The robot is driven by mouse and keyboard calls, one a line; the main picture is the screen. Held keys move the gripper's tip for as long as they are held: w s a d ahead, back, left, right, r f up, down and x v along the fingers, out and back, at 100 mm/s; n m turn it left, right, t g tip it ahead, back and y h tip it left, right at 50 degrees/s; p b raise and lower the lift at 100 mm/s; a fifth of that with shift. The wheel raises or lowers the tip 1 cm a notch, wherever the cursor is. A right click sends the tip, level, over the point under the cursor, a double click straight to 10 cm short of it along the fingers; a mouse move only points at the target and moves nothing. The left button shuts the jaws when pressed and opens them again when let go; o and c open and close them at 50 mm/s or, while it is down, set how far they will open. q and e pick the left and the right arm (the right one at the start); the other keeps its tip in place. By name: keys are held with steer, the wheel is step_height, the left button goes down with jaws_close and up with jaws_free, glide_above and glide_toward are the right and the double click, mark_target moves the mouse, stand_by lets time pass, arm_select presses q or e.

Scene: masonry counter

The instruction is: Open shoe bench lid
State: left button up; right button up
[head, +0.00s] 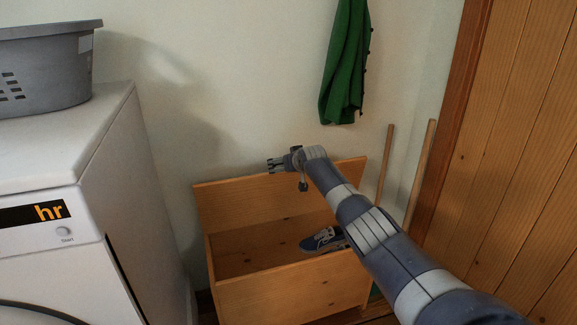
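The wooden shoe bench (290,292) stands against the wall. Its lid (240,205) is swung up and stands nearly upright at the back, so the inside shows. A dark blue shoe (318,240) with a white sole lies inside, partly hidden behind my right arm. My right gripper (272,165) is at the lid's upper edge, pointing left. Its fingers look apart with nothing between them; whether it touches the lid is unclear. My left gripper is not in view.
A white washing machine (150,190) stands left of the bench with a grey basket (45,65) on top. A green garment (345,65) hangs above. Two wooden sticks (386,160) lean on the wall at right, beside a wooden door (520,150).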

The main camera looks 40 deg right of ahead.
steer(key=shift+w+d+r, duration=0.1)
steer(key=shift+d+r, duration=0.05)
steer(key=shift+r, duration=0.3)
steer(key=o, duration=1.2)
steer(key=shift+f, duration=0.25)
steer(key=shift+s, duration=0.2)
steer(key=v, duration=1.2)
steer(key=shift+w, duration=0.1)
